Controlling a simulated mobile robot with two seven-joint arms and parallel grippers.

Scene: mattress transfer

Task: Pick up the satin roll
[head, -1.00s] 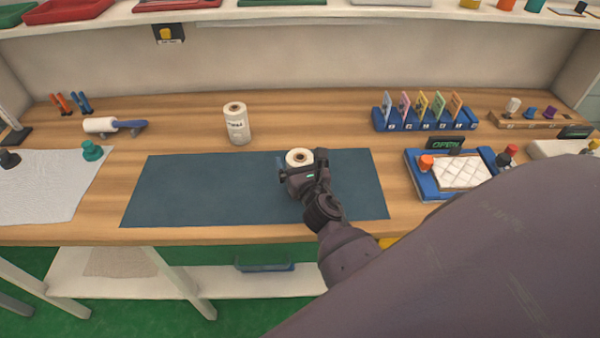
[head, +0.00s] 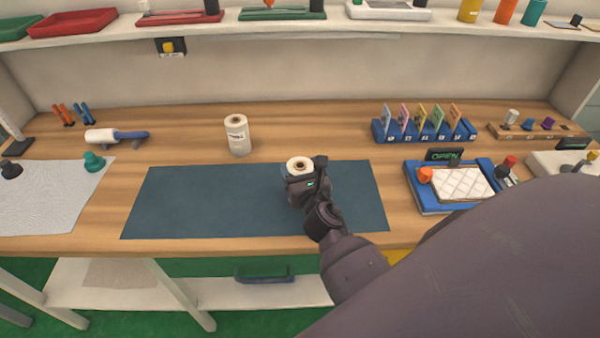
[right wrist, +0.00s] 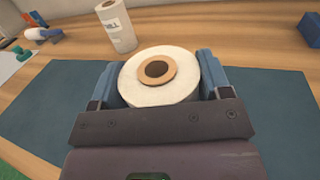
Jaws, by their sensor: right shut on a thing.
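A white roll with a brown core (head: 299,165) stands upright over the dark blue mat (head: 200,205). My right gripper (head: 303,178) is shut on it, with one finger on each side. In the right wrist view the roll (right wrist: 158,88) sits between the two blue finger pads. Its label is hidden, so I cannot read whether it is the satin. I cannot tell whether its base touches the mat. A second white roll (head: 237,135) stands upright on the table behind the mat; its label seems to end in "ILL". My left gripper is not in view.
A blue card rack (head: 424,131) and a blue tray with a quilted white pad (head: 462,183) stand to the right. A lint roller (head: 117,136) and a grey-white sheet (head: 45,203) lie to the left. A shelf (head: 330,20) runs along the back.

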